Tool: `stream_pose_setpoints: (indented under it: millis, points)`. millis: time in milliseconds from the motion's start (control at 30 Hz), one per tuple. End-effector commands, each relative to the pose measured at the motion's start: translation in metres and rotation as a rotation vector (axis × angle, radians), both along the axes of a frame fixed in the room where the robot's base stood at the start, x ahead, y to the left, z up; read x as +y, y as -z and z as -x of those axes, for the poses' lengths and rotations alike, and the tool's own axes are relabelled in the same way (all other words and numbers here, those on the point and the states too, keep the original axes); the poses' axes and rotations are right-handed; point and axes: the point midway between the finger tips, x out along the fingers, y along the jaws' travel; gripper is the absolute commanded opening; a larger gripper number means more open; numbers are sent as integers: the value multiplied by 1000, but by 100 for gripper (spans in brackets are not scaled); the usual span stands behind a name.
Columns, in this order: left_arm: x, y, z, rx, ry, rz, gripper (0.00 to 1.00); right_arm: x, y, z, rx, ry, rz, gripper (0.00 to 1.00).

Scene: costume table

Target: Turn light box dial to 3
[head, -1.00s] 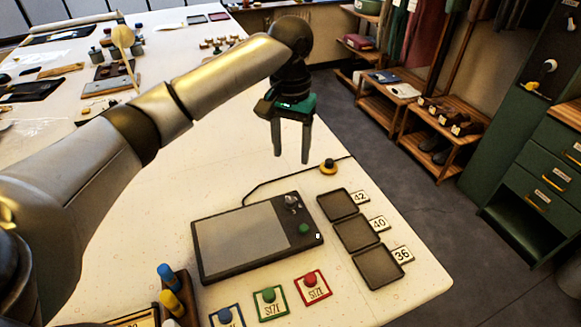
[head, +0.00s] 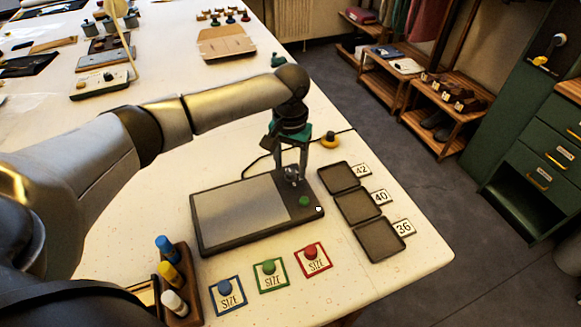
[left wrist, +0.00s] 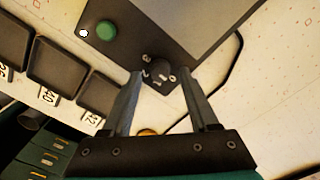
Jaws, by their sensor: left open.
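The light box (head: 245,212) lies flat on the table, a dark frame around a pale grey panel. Its dial (head: 292,177) is a small knob at the far right corner, with a green button (head: 303,201) nearer me. My left gripper (head: 290,169) points down over the dial, open. In the left wrist view the dial (left wrist: 162,77) sits between the open fingertips (left wrist: 164,73), with a gap visible on each side. Small pale marks ring the dial, but I cannot read which one it points to. My right gripper is not in view.
Dark trays (head: 359,207) with cards 42, 40 and 36 stand right of the box. A yellow button (head: 330,140) with a cable is behind it. Coloured size cards (head: 271,277) and a peg rack (head: 176,285) are in front. The table's right edge is close.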

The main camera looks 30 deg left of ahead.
Motion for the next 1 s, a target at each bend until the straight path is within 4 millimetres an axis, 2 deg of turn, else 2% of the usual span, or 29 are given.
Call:
stream_pose_setpoints:
  millis: [100,367,900,1000]
  points:
    - [0,7,1,2,1,-2,60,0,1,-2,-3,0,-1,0]
    - [0,8,0,1,1,-1,60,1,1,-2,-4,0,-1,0]
    - [0,8,0,1,1,-1,2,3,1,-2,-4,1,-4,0]
    - [0,8,0,1,1,-1,0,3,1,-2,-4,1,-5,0]
